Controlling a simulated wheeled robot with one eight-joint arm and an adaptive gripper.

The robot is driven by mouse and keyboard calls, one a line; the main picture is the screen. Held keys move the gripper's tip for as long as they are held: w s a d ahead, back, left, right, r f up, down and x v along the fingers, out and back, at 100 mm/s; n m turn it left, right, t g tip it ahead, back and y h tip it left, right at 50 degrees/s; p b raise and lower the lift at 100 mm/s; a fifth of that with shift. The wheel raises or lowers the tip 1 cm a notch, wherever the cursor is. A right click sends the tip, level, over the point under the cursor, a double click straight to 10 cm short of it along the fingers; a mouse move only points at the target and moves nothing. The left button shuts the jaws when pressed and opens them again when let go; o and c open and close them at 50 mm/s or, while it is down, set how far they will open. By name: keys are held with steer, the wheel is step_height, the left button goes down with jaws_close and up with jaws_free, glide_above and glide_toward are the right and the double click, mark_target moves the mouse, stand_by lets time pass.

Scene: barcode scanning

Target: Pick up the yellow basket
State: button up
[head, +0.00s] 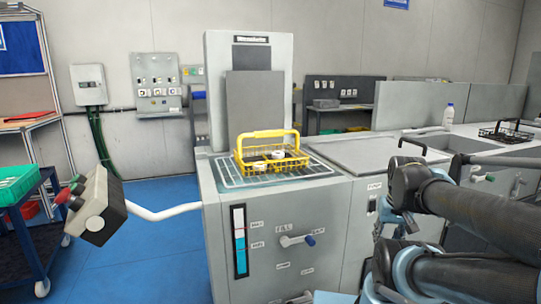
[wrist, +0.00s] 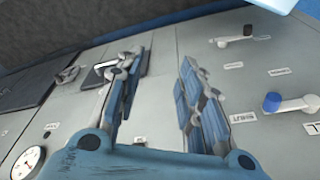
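The yellow basket (head: 268,152) stands upright on the grated top of the grey machine in the head view. Its handle arches over it, and several white items lie inside. My gripper shows in the wrist view (wrist: 158,100), with its two blue and grey fingers spread apart and nothing between them. In the head view my arm reaches in from the right, and the gripper's fingers are hard to make out there. My arm is to the right of the basket and apart from it. The basket is not visible in the wrist view.
The grey machine (head: 300,240) has a lever with a blue knob (head: 309,240) on its front. A control box (head: 98,205) on a white arm juts out at left. A white bottle (head: 448,116) and a black basket (head: 505,131) stand on the counter at right.

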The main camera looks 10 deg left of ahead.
steer(key=w+a+r+m+g+y, duration=0.1)
steer(key=w+a+r+m, duration=0.2)
steer(key=w+a+r, duration=0.65)
steer(key=w+a+r+m+g+y, duration=0.1)
steer(key=w+a+r+m, duration=0.35)
steer(key=r, duration=0.85)
steer(key=w+a+r+m+g+y, duration=0.1)
steer(key=w+a+r, duration=0.9)
steer(key=r, duration=0.1)
steer(key=w+a+r+m+g+y, duration=0.1)
steer(key=w+a+r+m, duration=0.15)
steer(key=a, duration=0.35)
steer(key=w+a+r+m+g, duration=0.1)
steer(key=a+r, duration=0.3)
steer(key=a, duration=0.3)
glide_toward(269, 132)
steer(key=x, duration=0.3)
steer(key=w+x, duration=0.1)
steer(key=shift+s+a+f, duration=0.15)
steer(key=shift+a+f, duration=0.2)
steer(key=shift+a, duration=0.15)
steer(key=shift+d+x, duration=0.2)
steer(key=shift+x, duration=1.15)
steer(key=shift+d+x, duration=0.2)
steer(key=shift+x, duration=1.1)
steer(key=shift+f, duration=0.15)
steer(key=shift+c, duration=0.5)
jaws_close()
